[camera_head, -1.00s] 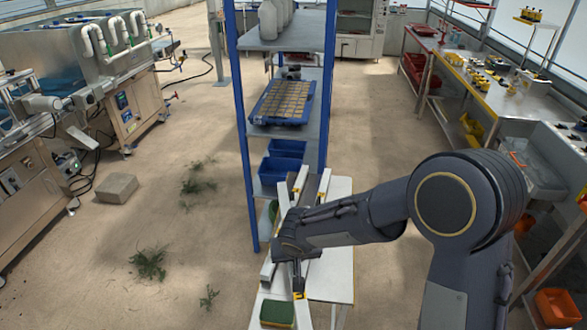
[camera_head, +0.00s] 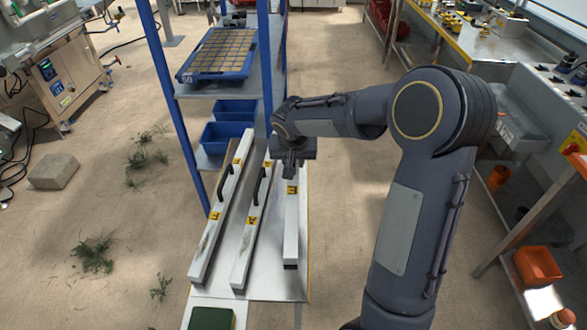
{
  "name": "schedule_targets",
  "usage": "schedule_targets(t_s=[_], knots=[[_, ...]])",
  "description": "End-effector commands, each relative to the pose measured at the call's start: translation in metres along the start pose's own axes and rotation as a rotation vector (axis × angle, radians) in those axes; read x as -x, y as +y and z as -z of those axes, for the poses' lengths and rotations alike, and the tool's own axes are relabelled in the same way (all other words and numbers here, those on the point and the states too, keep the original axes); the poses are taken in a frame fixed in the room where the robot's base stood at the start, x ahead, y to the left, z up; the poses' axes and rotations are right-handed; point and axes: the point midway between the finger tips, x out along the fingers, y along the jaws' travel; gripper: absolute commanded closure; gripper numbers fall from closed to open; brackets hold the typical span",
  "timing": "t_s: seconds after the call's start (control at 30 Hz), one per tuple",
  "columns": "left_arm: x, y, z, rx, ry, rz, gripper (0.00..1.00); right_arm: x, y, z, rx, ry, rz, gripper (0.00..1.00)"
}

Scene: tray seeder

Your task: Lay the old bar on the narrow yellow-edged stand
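The left bar (camera_head: 213,240) and middle bar (camera_head: 247,240) have dark handles. The right bar (camera_head: 291,235) runs straight toward me, with a yellow label near my gripper. My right gripper (camera_head: 291,173) points down at the far part of the right bar. Its fingertips and any handle there are hidden, so I cannot tell if it grips the bar. Which bar is the old one is not clear. My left gripper is not in view.
A blue-posted shelf behind holds a blue seed tray (camera_head: 190,75) and blue bins (camera_head: 222,135). A green pad (camera_head: 211,318) lies at the near end. A grey block (camera_head: 54,171) is on the floor at left. A workbench and an orange bin (camera_head: 538,266) are at right.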

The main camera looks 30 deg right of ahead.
Motion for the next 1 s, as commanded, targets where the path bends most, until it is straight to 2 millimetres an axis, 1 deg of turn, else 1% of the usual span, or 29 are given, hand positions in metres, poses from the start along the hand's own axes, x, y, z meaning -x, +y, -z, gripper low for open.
schedule_targets(t_s=[0.17, 0.37, 1.0], knots=[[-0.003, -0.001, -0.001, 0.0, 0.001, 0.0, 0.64, -0.004, 0.003, 0.0, -0.006, 0.002, -0.002, 0.96], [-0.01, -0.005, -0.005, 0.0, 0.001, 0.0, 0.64, -0.016, 0.003, -0.005, -0.006, 0.002, -0.002, 0.96], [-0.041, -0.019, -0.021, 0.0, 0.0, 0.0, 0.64, -0.071, 0.002, -0.028, -0.005, 0.002, -0.001, 0.96]])
